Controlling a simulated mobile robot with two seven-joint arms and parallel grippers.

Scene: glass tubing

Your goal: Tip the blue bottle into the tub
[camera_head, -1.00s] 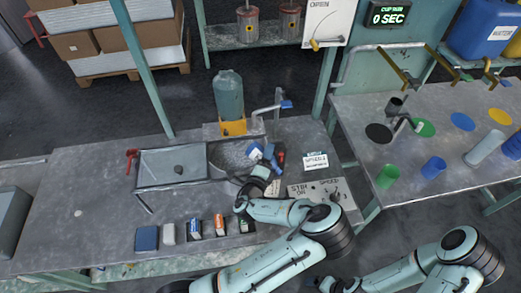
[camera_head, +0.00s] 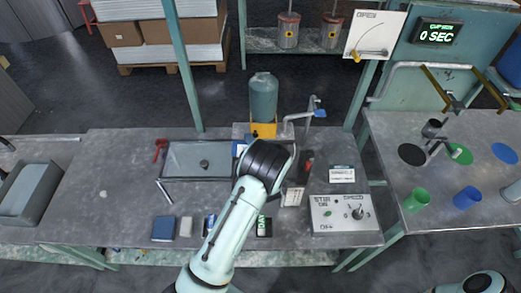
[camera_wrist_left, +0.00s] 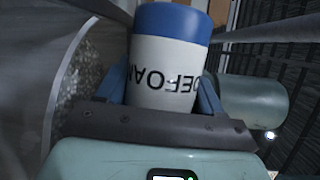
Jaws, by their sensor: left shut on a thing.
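The blue bottle (camera_wrist_left: 168,60), blue at one end with a white band lettered DEFOAM, is between the blue fingers of my left gripper (camera_wrist_left: 160,88) in the left wrist view. The gripper is shut on it. The lettering appears upside down there. A speckled grey surface behind a curved rim, apparently the tub (camera_wrist_left: 88,70), lies left of the bottle in that view. In the head view my left arm covers the gripper and most of the tub area, so the bottle's tilt over the tub cannot be told. My right gripper is out of view.
A teal jug (camera_head: 263,97) on a yellow stand and a tap (camera_head: 313,110) stand behind. A shallow tray (camera_head: 200,160) is left of my arm. A control box (camera_head: 342,213) is at right. A blue block (camera_head: 163,228) and other small items line the front. The left bench is mostly clear.

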